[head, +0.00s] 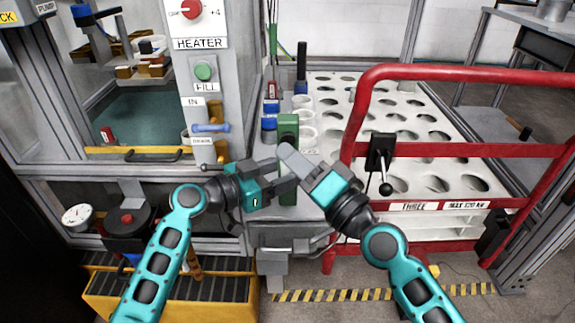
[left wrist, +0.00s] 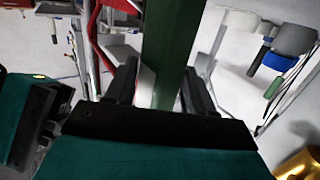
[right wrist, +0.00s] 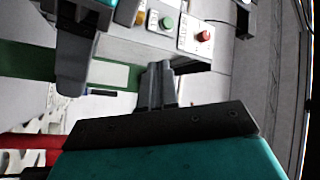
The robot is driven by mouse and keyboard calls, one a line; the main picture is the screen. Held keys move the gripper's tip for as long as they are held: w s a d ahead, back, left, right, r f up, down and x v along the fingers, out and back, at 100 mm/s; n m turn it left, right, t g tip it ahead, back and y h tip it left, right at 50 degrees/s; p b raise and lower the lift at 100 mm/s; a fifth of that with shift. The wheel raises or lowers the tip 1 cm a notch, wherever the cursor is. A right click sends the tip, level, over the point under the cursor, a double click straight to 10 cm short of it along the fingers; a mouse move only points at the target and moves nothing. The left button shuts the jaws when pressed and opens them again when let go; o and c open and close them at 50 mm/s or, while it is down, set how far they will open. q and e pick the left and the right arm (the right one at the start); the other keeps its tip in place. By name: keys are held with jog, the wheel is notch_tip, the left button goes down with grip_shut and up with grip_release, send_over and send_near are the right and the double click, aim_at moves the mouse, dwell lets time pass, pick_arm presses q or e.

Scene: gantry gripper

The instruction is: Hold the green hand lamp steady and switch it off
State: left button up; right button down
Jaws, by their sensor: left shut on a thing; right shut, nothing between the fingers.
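The green hand lamp (head: 288,126) stands upright at the front of the grey ledge, in the middle of the head view. My left gripper (head: 284,176) is shut on its lower body; in the left wrist view the lamp (left wrist: 170,45) runs between the two fingers. My right gripper (head: 284,153) is shut and empty, its tips in front of the lamp in the head view. In the right wrist view the closed fingers (right wrist: 159,82) end close beside the green lamp body (right wrist: 115,74). I cannot tell whether they touch it. The lamp's switch is not clearly visible, and the fingers cover part of its body.
A red-railed cart (head: 450,73) with a holed white top stands close on the right. A machine panel with a green button (head: 204,71) and a red knob (head: 191,9) rises on the left. White cups (head: 303,103) stand behind the lamp.

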jog(key=s, duration=0.5)
jog(key=shift+s, duration=0.2)
dwell(0.3)
pick_arm(q)
jog(key=o, duration=1)
jog(key=shift+c, duration=0.2)
jog(key=v, duration=1.2)
